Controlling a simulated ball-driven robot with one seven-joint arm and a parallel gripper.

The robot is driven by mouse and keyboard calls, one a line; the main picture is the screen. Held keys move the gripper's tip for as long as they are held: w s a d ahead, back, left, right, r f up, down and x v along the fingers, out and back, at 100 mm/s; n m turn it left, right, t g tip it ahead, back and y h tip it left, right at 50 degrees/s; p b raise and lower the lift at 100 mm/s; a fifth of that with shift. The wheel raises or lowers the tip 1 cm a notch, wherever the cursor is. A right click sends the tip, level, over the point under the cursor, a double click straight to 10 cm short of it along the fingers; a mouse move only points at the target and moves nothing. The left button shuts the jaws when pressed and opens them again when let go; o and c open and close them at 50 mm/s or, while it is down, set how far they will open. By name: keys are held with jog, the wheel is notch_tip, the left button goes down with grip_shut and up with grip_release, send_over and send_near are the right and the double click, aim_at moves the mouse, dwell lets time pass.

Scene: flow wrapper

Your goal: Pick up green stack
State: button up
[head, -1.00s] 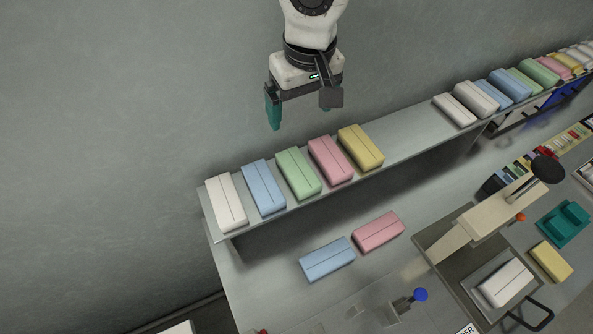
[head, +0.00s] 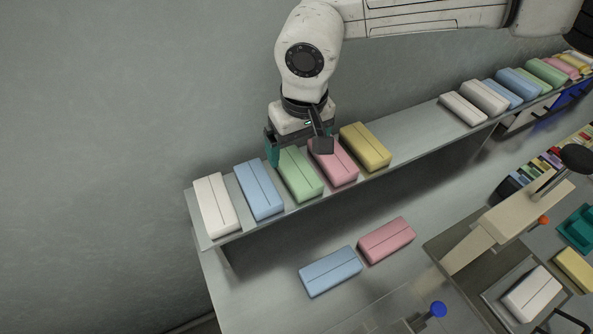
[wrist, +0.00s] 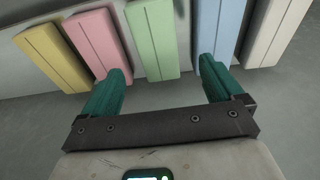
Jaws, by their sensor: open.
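The green stack (head: 299,176) lies on the raised shelf between a blue stack (head: 259,190) and a pink stack (head: 336,163). My gripper (head: 296,154) is open at the far end of the green stack in the head view, partly covering that end and the pink stack's end. In the wrist view the green stack (wrist: 151,42) lies ahead of the gap between my two teal fingertips (wrist: 163,72). The fingers spread wider than the stack, and nothing is held.
A white stack (head: 216,204) and a yellow stack (head: 365,147) flank the row on the shelf (head: 420,131). More stacks stand farther right. Another blue stack (head: 330,271) and pink stack (head: 386,240) lie on the lower counter. A bare shelf stretch lies right of the yellow stack.

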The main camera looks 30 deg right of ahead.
aim_at(297, 167)
jog(key=shift+w+d+f+p, duration=0.15)
jog(key=shift+f+p, duration=0.15)
jog(key=shift+f, duration=0.85)
jog(key=shift+w+f+p, duration=0.2)
jog(key=shift+f+p, duration=0.1)
jog(key=shift+f, duration=0.8)
jog(key=shift+w+d+f+p, duration=0.15)
jog(key=shift+f+p, duration=0.15)
jog(key=shift+f, duration=0.85)
jog(key=shift+a, duration=0.1)
jog(key=shift+c, duration=0.2)
jog(key=c, duration=1.1)
